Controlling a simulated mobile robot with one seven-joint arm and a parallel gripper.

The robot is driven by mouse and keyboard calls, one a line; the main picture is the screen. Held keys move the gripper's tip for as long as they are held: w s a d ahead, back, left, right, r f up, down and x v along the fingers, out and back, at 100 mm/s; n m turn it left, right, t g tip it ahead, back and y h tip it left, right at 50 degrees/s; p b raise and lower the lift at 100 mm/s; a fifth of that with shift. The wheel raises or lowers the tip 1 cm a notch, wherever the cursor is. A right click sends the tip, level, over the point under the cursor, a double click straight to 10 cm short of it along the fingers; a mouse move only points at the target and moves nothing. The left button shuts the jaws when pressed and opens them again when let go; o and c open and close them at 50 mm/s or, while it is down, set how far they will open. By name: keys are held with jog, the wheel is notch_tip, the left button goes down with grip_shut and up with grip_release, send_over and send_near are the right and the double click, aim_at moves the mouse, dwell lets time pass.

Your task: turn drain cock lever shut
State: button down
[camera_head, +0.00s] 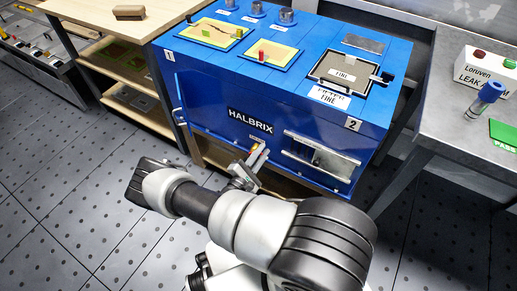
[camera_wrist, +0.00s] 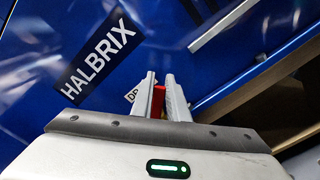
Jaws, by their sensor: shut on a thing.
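The drain cock lever is a small red piece (camera_wrist: 158,101) low on the blue front of the HALBRIX machine (camera_head: 220,90). In the wrist view it sits between the two grey fingers of my gripper (camera_wrist: 161,82), which are closed on it. A white label (camera_wrist: 132,95) starting with "DR" is partly hidden behind the left finger. In the head view my gripper (camera_head: 257,155) reaches the lower front of the machine, below the HALBRIX plate (camera_head: 250,121). The lever's body and its exact angle are hidden by the fingers.
A metal-framed window (camera_head: 321,154) is right of my gripper. Wooden shelving (camera_head: 115,60) stands at the left, and a grey bench (camera_head: 450,100) with a leak box (camera_head: 484,72) at the right. The tiled floor (camera_head: 70,190) at left is clear.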

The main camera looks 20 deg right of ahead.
jog(key=shift+s+d+f+m+p, duration=0.2)
jog(key=shift+f+m, duration=0.45)
jog(key=shift+m, duration=0.7)
jog(key=shift+s+d+f+m+p, duration=0.15)
jog(key=shift+f+m, duration=0.5)
jog(key=shift+m, duration=0.75)
jog(key=shift+s+d+f+m+p, duration=0.2)
jog(key=shift+f+m, duration=0.45)
jog(key=shift+m, duration=0.7)
jog(key=shift+a+f, duration=0.1)
jog(key=shift+a, duration=0.1)
jog(key=c, duration=1.7)
grip_release()
